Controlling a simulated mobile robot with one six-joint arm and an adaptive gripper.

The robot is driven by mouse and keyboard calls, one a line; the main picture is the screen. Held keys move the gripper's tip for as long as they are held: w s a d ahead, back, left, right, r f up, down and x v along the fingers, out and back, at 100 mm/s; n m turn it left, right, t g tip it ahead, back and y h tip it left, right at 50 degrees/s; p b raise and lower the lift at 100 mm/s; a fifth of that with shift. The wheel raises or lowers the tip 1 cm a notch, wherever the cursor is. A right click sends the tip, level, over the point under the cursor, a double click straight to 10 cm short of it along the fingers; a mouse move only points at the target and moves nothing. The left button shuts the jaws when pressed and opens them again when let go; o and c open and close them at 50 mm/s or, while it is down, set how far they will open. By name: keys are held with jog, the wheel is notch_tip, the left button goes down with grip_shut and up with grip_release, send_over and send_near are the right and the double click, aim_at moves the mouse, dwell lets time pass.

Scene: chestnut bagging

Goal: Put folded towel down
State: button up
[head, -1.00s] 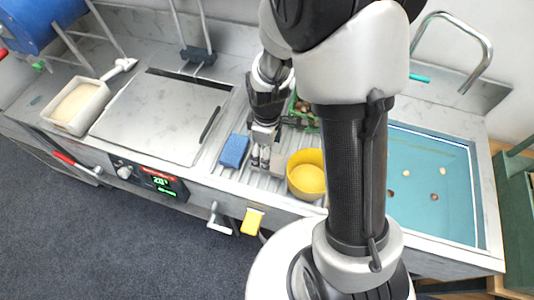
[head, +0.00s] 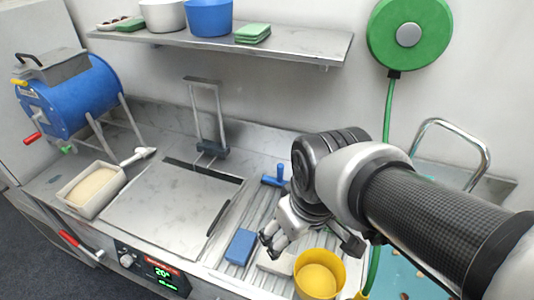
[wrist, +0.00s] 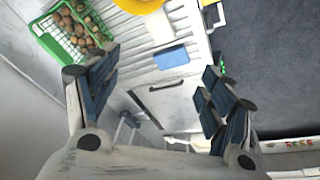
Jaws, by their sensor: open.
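A pale beige folded towel (head: 277,263) lies flat on the ribbed metal drainboard, between a blue sponge (head: 240,246) and a yellow bowl (head: 318,276). In the wrist view the towel (wrist: 160,27) shows partly, beside the yellow bowl (wrist: 140,4) and above the blue sponge (wrist: 171,58). My gripper (head: 310,242) is above the drainboard, behind the towel and bowl in the head view. Its fingers are spread wide, and the wrist view shows nothing between them (wrist: 158,66). My gripper hides part of the drainboard in the head view.
A green crate of chestnuts (wrist: 72,33) stands near the bowl. A metal griddle cover (head: 175,205) and a white tub (head: 92,188) are to the left. A shelf (head: 310,45) with pots hangs above. The teal sink (head: 400,272) is at right, mostly behind my arm.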

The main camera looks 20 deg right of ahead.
jog(key=s+r+m+t, duration=0.1)
jog(key=s+r+m, duration=0.2)
jog(key=s, duration=0.3)
jog(key=shift+w+d+f, duration=0.1)
